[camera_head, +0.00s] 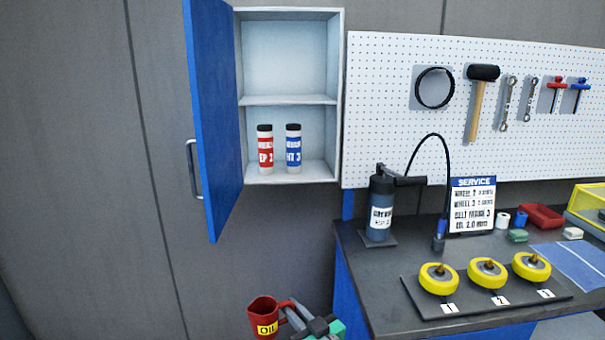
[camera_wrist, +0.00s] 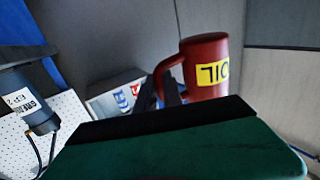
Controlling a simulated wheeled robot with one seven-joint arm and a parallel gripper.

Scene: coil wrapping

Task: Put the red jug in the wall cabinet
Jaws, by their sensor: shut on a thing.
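The red jug (camera_head: 263,318) with a yellow OIL label is at the bottom of the head view, below the cabinet. My gripper (camera_head: 300,318) is at its right side, shut on the jug's handle. In the wrist view the jug (camera_wrist: 207,66) shows upside down in the picture, with the dark fingers (camera_wrist: 166,92) at its handle. The wall cabinet (camera_head: 338,100) is open, its blue door (camera_head: 215,120) swung out to the left. Its upper shelf is empty. A red-labelled tube (camera_head: 265,150) and a blue-labelled tube (camera_head: 293,150) stand on its lower level.
The workbench (camera_head: 400,325) at the right holds a grease pump (camera_head: 381,205), a service sign (camera_head: 472,205) and yellow wheels (camera_head: 487,272) on a dark plate. A pegboard (camera_head: 390,70) with tools hangs right of the cabinet.

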